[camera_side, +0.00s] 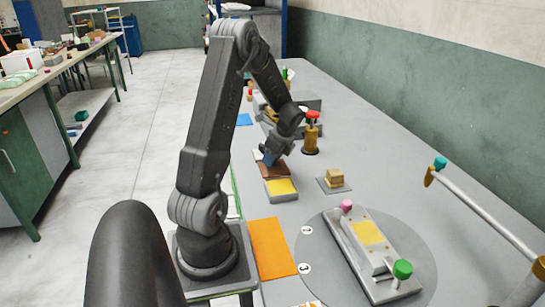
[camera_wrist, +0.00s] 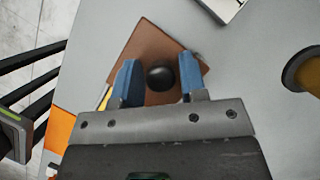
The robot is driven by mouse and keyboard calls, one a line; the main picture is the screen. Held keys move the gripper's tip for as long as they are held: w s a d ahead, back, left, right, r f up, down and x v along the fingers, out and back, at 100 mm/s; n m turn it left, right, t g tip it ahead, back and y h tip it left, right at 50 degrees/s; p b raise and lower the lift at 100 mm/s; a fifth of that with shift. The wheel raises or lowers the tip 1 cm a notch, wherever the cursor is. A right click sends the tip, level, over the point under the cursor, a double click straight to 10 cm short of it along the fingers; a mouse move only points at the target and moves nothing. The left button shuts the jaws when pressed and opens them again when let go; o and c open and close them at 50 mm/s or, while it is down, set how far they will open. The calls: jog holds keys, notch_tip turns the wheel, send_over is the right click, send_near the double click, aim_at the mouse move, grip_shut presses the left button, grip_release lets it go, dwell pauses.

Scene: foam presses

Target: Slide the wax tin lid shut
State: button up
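The wax tin (camera_side: 283,197) sits on the grey table, with yellow wax (camera_side: 283,187) showing at its near end. Its brown lid (camera_side: 272,170) lies toward the far end, so the tin is partly uncovered. In the wrist view the lid (camera_wrist: 148,45) carries a round black knob (camera_wrist: 160,77). My gripper (camera_wrist: 158,78) is open, its two blue fingers on either side of the knob with a visible gap at each side. In the side view my gripper (camera_side: 268,159) is low over the lid and hides the knob. A sliver of yellow (camera_wrist: 104,97) shows left of the fingers.
A brass post with a red top (camera_side: 312,132) stands just right of my gripper. A small tan block on a plate (camera_side: 334,180) lies right of the tin. An orange mat (camera_side: 272,247) and a round turntable (camera_side: 415,245) are nearer.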

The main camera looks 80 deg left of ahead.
grip_shut()
jog(key=d, duration=0.9)
jog(key=shift+d, duration=0.15)
jog(key=shift+c, duration=0.3)
grip_release()
jog(key=shift+d, duration=0.1)
jog(key=o, duration=0.4)
jog(key=v, duration=1.3)
jog(key=shift+w+r, duration=0.15)
jog(key=shift+r, duration=0.25)
